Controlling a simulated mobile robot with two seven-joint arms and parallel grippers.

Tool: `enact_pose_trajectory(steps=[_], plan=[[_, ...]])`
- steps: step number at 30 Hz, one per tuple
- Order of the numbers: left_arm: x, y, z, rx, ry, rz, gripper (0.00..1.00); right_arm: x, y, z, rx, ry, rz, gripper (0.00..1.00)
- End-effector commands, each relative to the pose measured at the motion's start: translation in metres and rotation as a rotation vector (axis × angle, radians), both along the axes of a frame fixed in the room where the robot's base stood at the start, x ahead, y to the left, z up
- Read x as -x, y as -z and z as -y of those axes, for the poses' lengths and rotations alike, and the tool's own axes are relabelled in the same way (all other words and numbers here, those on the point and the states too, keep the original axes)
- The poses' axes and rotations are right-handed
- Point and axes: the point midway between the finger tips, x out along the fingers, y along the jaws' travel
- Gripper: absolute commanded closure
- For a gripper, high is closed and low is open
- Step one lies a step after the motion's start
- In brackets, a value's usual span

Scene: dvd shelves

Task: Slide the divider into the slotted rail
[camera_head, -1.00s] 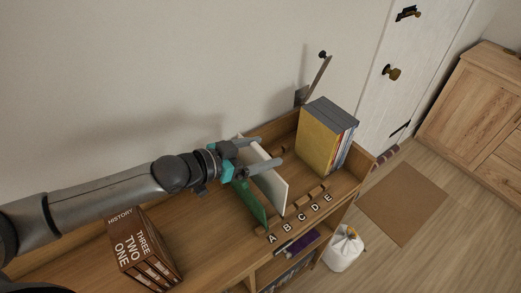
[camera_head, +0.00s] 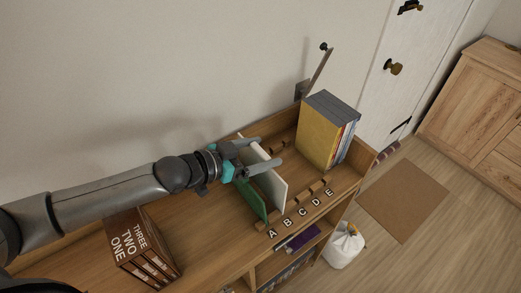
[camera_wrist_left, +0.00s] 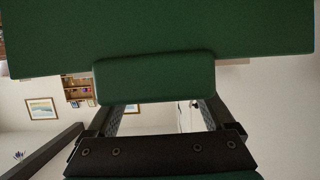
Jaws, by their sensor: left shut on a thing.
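In the left wrist view a green panel (camera_wrist_left: 155,35) with a narrower green tab (camera_wrist_left: 155,79) fills the top; the tab sits between my left fingers (camera_wrist_left: 160,115). The gripper is shut on the green divider. The slotted rail (camera_head: 291,208) runs along the shelf's front edge behind the letters A to E. Where the divider's lower edge meets it is unclear.
Brown history volumes (camera_head: 141,249) stand at the left of the wooden shelf (camera_head: 205,225). Yellow and grey books (camera_head: 326,130) stand at the right end. A white bag (camera_head: 344,246) is on the floor.

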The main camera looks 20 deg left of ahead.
Motion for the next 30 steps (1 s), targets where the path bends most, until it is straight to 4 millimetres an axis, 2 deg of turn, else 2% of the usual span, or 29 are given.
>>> enact_pose_trajectory(steps=[8, 9, 11, 22, 30], plan=[[0.0, 0.007, 0.0, 0.001, 0.0, 0.003, 1.0, 0.0, 0.005, 0.0, 0.0, 0.0, 0.0, 0.5], [0.0, 0.006, 0.0, 0.001, 0.0, 0.003, 0.09, 0.0, 0.004, 0.0, 0.0, 0.0, 0.0, 0.5], [0.0, 0.006, 0.0, 0.001, 0.0, 0.003, 0.02, 0.0, 0.004, 0.0, 0.0, 0.0, 0.0, 0.5], [0.004, 0.005, -0.003, 0.0, 0.0, -0.001, 0.0, 0.0, 0.004, 0.0, 0.0, 0.0, 0.0, 0.5], [0.028, -0.005, -0.021, -0.002, 0.0, -0.004, 0.0, 0.0, 0.001, 0.0, 0.0, 0.0, 0.0, 0.5]])
